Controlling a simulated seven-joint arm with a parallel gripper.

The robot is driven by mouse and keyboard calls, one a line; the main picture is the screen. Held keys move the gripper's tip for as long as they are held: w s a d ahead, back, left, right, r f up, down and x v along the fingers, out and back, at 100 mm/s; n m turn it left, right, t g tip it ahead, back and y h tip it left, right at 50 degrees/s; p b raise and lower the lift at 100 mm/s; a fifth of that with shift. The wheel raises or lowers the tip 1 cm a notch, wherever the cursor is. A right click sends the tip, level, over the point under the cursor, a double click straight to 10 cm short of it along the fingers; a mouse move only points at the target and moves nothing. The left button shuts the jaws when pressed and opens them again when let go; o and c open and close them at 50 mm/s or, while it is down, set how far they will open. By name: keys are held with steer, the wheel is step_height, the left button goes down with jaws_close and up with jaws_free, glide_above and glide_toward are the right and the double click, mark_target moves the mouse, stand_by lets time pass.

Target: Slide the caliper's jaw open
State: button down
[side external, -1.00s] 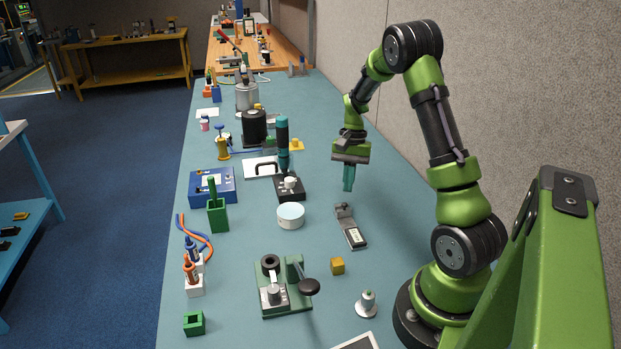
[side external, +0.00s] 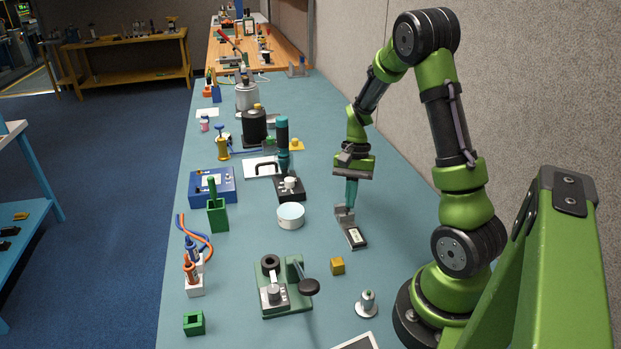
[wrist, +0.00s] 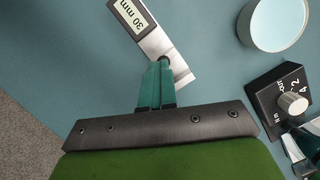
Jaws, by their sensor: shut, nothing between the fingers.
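The caliper (side external: 354,236) lies flat on the blue bench top. Its dark end with a white label faces the front, and its metal jaw end is at the back. In the wrist view the caliper (wrist: 151,38) shows a label reading "30 mm" and a pale metal bar. My gripper (side external: 349,205) points down with its teal fingers shut, right at the caliper's jaw end. In the wrist view the fingertips (wrist: 162,65) overlap the jaw end and partly hide it. I cannot tell whether they touch it.
A white round dish (side external: 290,216) stands left of the caliper, with a black box with a knob (side external: 289,189) behind it. A yellow cube (side external: 337,266) and a green-based lever device (side external: 285,286) are in front. The bench right of the caliper is clear.

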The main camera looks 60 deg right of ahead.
steer(key=shift+d+f, duration=0.1)
steer(key=shift+f, duration=0.05)
steer(key=shift+d, duration=0.25)
steer(key=d, duration=0.1)
steer(key=w+d+r, duration=0.1)
steer(key=d+r, duration=0.1)
steer(key=shift+w+d+r, duration=0.2)
steer(key=shift+w+d, duration=0.05)
steer(key=shift+d, duration=0.1)
steer(key=w+d+r+n, duration=0.3)
steer(key=w+r+n, duration=0.15)
steer(key=r, duration=0.35)
steer(key=shift+m+g, duration=0.4)
steer(key=shift+m, duration=0.05)
steer(key=x, duration=0.9)
steer(key=shift+w, duration=0.35)
steer(key=shift+s+a+f, duration=0.35)
steer(key=shift+s+a, duration=0.1)
steer(key=shift+a, duration=0.15)
steer(key=shift+s+a+f, duration=0.35)
steer(key=shift+s+a, duration=0.05)
steer(key=shift+a, duration=0.2)
steer(key=shift+s+a+f, duration=0.15)
steer(key=shift+s+a, duration=0.15)
steer(key=shift+a, duration=0.15)
